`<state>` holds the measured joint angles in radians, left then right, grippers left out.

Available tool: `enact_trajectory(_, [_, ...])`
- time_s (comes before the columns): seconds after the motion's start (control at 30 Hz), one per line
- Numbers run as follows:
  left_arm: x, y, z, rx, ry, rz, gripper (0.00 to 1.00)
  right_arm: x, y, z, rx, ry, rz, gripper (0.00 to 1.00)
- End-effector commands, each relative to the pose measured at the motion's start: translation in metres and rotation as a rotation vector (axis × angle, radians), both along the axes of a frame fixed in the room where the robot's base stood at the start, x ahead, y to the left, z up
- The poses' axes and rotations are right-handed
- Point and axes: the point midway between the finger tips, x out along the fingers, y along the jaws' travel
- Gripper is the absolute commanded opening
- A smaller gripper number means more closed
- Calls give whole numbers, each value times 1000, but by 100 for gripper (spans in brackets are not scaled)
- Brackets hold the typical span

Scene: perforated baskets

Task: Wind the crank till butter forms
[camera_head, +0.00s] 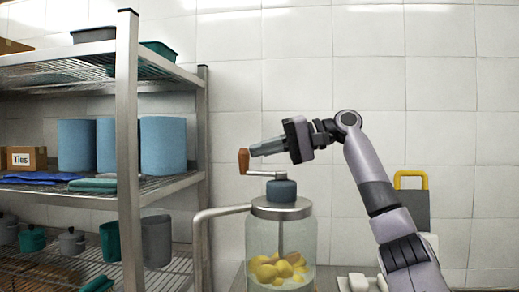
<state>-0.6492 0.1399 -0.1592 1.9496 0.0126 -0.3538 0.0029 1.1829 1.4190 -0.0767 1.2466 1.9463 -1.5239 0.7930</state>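A clear glass churn jar (281,240) with a grey metal lid (281,208) stands upright at the lower centre. Yellow lumps (272,270) lie in its lower part, around a thin vertical shaft. On top is a dark blue-grey hub (281,190) with a thin metal crank arm (262,173) reaching left to an upright orange-brown handle (243,161). My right gripper (254,151) points left above the crank arm, its fingertips just right of the handle's upper part. I cannot tell whether they touch it, or how far apart the fingers are. My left gripper is out of view.
A metal shelf rack (130,140) stands on the left, with blue cylinders (163,145), a "Ties" box (26,159) and pots. A bent metal bar (222,211) runs beside the jar. A dark board with a yellow handle (411,180) stands at right. The upper middle is free.

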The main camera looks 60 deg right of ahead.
Motion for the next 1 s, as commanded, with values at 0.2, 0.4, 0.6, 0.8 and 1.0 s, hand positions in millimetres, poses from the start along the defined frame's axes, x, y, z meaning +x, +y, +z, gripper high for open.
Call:
enact_trajectory(0.2, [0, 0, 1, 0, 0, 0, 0, -1, 3, -2, -1, 4, -9, 0])
enact_trajectory(0.4, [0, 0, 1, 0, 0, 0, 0, 0, 11, -2, -1, 3, -9, 0])
enact_trajectory(0.6, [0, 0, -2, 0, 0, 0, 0, 0, 22, -3, 1, 4, -9, 0])
enact_trajectory(0.8, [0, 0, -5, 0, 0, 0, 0, -2, 32, -4, -1, 7, -8, 0])
enact_trajectory(1.0, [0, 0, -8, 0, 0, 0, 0, -6, 39, -3, -2, 5, -8, 0])
